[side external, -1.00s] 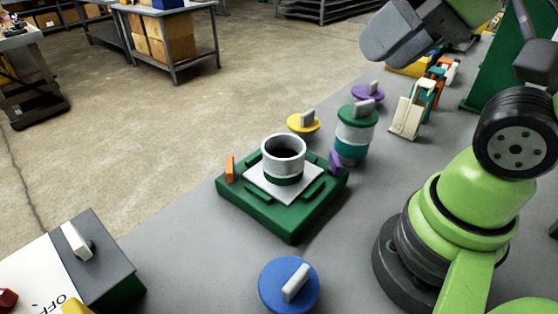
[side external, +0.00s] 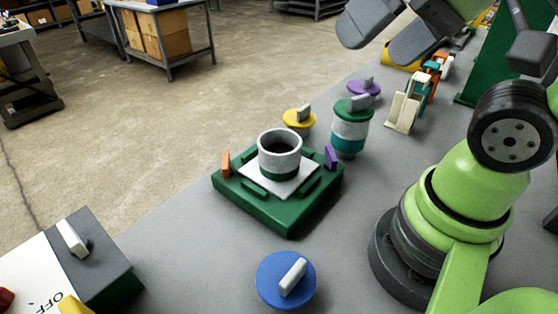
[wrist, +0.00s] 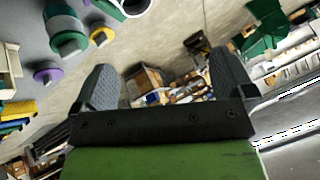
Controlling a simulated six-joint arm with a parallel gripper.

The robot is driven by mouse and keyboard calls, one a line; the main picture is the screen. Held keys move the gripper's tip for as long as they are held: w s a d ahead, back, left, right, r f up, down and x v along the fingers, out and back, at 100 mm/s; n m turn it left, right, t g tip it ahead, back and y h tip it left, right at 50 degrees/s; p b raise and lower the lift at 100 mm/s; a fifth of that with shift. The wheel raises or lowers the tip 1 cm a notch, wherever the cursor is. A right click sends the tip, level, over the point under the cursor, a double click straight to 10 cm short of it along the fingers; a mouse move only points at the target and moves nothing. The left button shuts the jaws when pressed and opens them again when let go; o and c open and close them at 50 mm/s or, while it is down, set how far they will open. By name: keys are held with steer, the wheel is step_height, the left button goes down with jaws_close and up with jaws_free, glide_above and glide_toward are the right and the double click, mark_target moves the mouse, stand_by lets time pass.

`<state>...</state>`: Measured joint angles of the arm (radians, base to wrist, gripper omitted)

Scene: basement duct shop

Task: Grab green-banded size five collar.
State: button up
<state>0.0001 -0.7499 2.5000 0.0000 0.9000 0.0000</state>
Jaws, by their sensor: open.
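A light grey open-topped collar with a green band round its foot (side external: 280,155) stands upright on the white plate of a green fixture (side external: 265,212). In the wrist view a pale ring, apparently this collar (wrist: 132,12), is cut by the top edge. My gripper (side external: 378,45) is open and empty, high up and to the right of the collar, clear of it. In the wrist view its two dark fingers are spread wide (wrist: 166,75) with nothing between them. No size mark is readable on the collar.
A green-lidded canister with a teal band (side external: 349,130) stands behind right of the fixture. Yellow (side external: 299,120), purple (side external: 364,88) and blue (side external: 287,282) knobbed discs lie around it. Orange (side external: 226,164) and purple (side external: 330,157) tabs rise beside the collar. Clamps (side external: 404,108) stand farther right.

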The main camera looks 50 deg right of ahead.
steer(key=w+f+g, duration=0.1)
steer(key=w+g, duration=0.1)
steer(key=w, duration=0.3)
steer(key=n+g+h, duration=0.2)
steer(key=n+g, duration=0.2)
steer(key=g, duration=0.1)
glide_above(279, 151)
steer(key=f, duration=1.7)
steer(key=shift+s+a+f, duration=0.25)
steer(key=shift+s+f, duration=0.05)
steer(key=shift+s, duration=0.05)
steer(key=f, duration=0.6)
steer(key=shift+a+f, duration=0.2)
steer(key=c, duration=0.9)
steer(key=shift+r, duration=0.15)
